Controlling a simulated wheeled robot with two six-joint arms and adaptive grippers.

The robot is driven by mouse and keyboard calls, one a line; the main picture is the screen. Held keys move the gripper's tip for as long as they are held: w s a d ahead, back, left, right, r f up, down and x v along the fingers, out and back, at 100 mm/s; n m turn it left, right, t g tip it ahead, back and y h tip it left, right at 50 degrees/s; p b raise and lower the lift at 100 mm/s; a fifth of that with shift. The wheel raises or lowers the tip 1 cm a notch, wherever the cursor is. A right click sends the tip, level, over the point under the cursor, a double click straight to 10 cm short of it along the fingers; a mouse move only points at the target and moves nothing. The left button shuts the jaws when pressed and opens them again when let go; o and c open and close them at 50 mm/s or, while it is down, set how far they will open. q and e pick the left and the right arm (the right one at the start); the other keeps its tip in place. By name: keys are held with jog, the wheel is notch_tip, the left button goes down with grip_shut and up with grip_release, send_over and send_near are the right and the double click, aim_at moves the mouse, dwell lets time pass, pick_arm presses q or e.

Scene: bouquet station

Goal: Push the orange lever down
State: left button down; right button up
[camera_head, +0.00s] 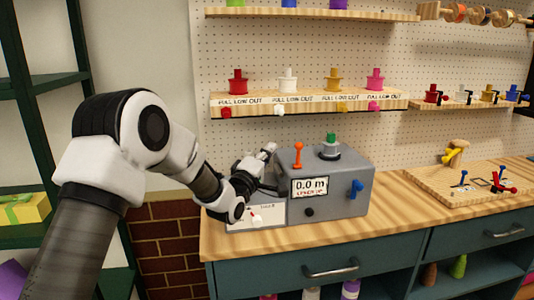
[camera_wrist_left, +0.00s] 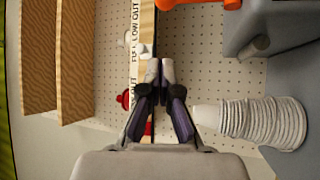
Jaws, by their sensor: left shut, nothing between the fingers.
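The orange lever (camera_head: 298,155) stands upright on the top left of a grey machine (camera_head: 340,190) with a "0.0 m" display. Its orange part also shows at the top edge of the left wrist view (camera_wrist_left: 200,3). My left gripper (camera_head: 269,149) is shut and empty, just left of the lever and apart from it. Its fingertips (camera_wrist_left: 160,70) are together in the left wrist view. My right gripper is not in view.
A stack of white cups (camera_wrist_left: 265,122) is below the gripper. A wooden board (camera_head: 480,184) with small levers lies to the right on the wooden counter (camera_head: 400,212).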

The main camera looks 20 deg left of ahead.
aim_at(298, 153)
pick_arm(q)
jog(key=w+d+p, duration=0.1)
jog(key=w+d, duration=0.1)
jog(key=w, duration=0.1)
jog(key=w+d+p, duration=0.1)
jog(key=w, duration=0.1)
jog(key=shift+w+d+r+p, duration=0.15)
jog(key=shift+r+p, duration=0.15)
jog(key=shift+r, duration=0.05)
jog(key=shift+d+f, duration=0.1)
jog(key=shift+d, duration=0.15)
jog(key=shift+s+f, duration=0.1)
jog(key=shift+s, duration=0.1)
jog(key=shift+a, duration=0.1)
jog(key=shift+f, duration=0.1)
